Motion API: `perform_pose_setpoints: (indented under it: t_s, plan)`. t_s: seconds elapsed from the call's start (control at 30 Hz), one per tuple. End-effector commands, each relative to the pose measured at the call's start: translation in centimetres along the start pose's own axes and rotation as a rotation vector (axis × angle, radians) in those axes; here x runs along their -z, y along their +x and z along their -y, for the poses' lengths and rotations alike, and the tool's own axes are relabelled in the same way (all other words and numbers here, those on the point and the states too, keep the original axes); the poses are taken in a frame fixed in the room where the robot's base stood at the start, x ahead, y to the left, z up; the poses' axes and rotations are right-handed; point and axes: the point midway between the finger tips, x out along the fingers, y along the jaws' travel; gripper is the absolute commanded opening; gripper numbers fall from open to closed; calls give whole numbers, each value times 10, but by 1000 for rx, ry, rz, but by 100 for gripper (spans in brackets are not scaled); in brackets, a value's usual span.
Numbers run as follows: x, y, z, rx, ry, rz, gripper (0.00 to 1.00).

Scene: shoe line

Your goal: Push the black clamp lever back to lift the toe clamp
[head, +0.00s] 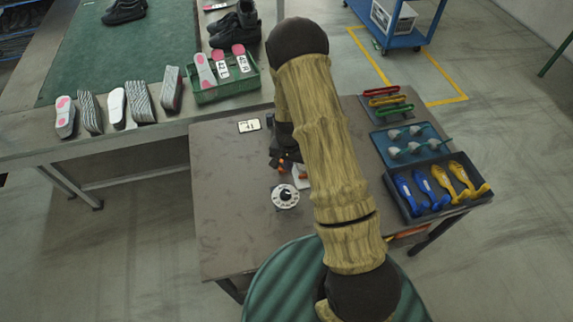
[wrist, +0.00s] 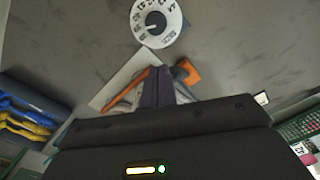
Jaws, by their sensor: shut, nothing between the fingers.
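My gripper (head: 283,166) points down over the small table beside a white numbered dial (head: 286,196). In the wrist view its dark fingers (wrist: 160,84) are together with nothing between them. Just beyond and around the fingertips are orange parts (wrist: 185,72) and a pale plate (wrist: 122,82) of a fixture; the plate's edge also shows in the head view (head: 301,176). My arm and fingers hide most of this fixture. I cannot make out the black clamp lever or toe clamp apart from my dark fingers, nor whether I touch them. The dial (wrist: 157,20) lies past the fixture.
To the right are a tray of blue and yellow shoe lasts (head: 437,214), a blue tray of grey pieces (head: 380,150) and a rack of coloured tools (head: 366,109). A card marked 41 (head: 249,126) lies behind my gripper. The table's left side is clear.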

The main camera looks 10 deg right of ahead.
Motion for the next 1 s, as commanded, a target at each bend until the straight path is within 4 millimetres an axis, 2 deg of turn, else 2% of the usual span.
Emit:
perform_pose_setpoints:
  t_s: [0.5,1.0]
  plan:
    - [0,-35,0,0,0,1,0]
    - [0,-34,0,0,0,1,0]
